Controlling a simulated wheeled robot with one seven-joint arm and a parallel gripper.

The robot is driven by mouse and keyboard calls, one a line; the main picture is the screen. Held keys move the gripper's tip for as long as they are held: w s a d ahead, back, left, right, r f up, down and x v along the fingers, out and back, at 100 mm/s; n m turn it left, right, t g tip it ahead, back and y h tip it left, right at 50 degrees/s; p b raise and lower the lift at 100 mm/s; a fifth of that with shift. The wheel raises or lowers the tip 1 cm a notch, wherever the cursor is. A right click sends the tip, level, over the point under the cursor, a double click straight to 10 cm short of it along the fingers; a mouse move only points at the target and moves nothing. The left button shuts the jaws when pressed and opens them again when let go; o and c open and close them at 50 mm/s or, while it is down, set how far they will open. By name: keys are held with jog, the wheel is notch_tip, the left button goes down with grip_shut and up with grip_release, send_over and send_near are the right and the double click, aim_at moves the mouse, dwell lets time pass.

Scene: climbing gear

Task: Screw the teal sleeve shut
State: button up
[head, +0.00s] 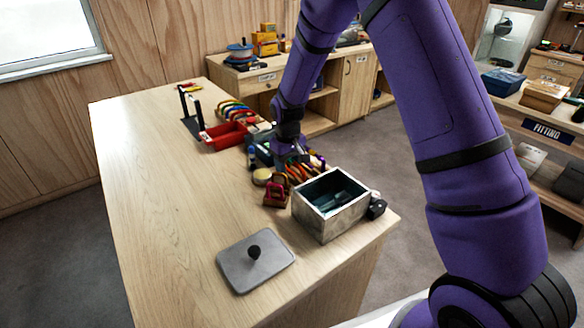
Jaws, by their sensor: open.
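I cannot make out the teal sleeve in the head view; the gear is too small and partly covered by my arm. My gripper (283,156) points down among the small gear on the table, close to several coloured slings or quickdraws (299,171). It is open; its fingertips are small and partly hidden, and I cannot tell whether they touch anything.
An open metal box (329,229) with dark contents stands near the table's right corner. Its grey lid-like plate (255,262) with a black knob lies in front. A red tray (224,136) and a black rack (191,112) stand farther back. The table's left side (150,180) is clear.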

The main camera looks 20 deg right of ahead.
aim_at(292, 159)
jog(key=shift+r, duration=0.3)
jog(key=shift+a+r, duration=0.1)
jog(key=shift+r, duration=1)
jog(key=shift+w+d, duration=0.2)
jog(key=shift+d, duration=0.55)
jog(key=shift+f, duration=0.1)
jog(key=shift+s+f, duration=0.1)
jog(key=shift+f, duration=1.2)
